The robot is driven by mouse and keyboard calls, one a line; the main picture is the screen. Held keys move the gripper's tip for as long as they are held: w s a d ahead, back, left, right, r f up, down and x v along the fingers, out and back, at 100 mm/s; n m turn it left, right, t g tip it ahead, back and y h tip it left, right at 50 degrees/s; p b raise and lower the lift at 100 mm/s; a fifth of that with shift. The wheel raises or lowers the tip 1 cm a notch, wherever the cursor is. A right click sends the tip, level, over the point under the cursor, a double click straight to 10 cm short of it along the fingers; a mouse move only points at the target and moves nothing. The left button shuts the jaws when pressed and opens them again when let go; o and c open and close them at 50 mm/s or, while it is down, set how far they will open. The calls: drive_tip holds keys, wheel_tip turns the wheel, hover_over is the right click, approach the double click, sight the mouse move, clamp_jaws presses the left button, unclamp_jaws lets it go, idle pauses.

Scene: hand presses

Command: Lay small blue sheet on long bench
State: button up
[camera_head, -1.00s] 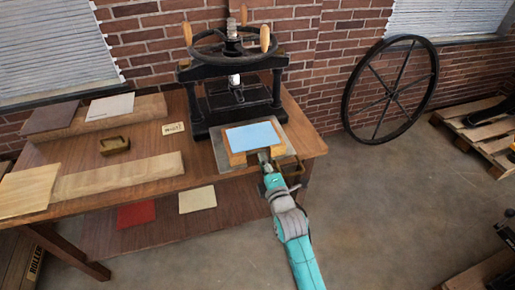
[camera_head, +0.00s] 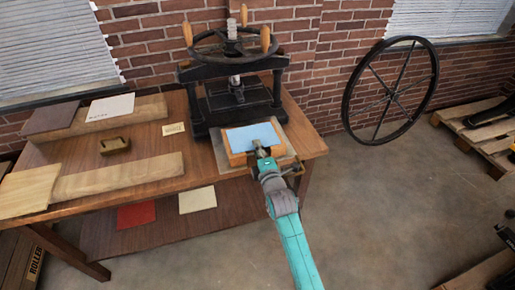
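The small blue sheet (camera_head: 251,136) lies flat on a wooden block (camera_head: 237,158) that sits on a grey board (camera_head: 219,149) in front of the black hand press. My gripper (camera_head: 260,149) is at the sheet's front edge, its tip overlapping the near edge. The fingers are too small and hidden to tell whether they are open or closed on the sheet. The long bench is probably the wooden table (camera_head: 222,179) holding the press, or one of the long low boards on it; I cannot tell which.
The black press (camera_head: 238,100) with its handwheel stands behind the sheet. Two long wooden boards (camera_head: 120,176) (camera_head: 146,108) lie on the table's left, with a brass tray (camera_head: 114,145) between. A dark sheet (camera_head: 52,118), a white one (camera_head: 110,107) and a tan one (camera_head: 28,190) rest there.

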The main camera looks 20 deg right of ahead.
clamp_jaws()
wheel_tip(320, 180, up, 3)
drive_tip(key=shift+s, duration=0.1)
idle(0.3)
drive_tip(key=s+r, duration=0.3)
drive_tip(key=s, duration=1.9)
idle(1.0)
idle(0.4)
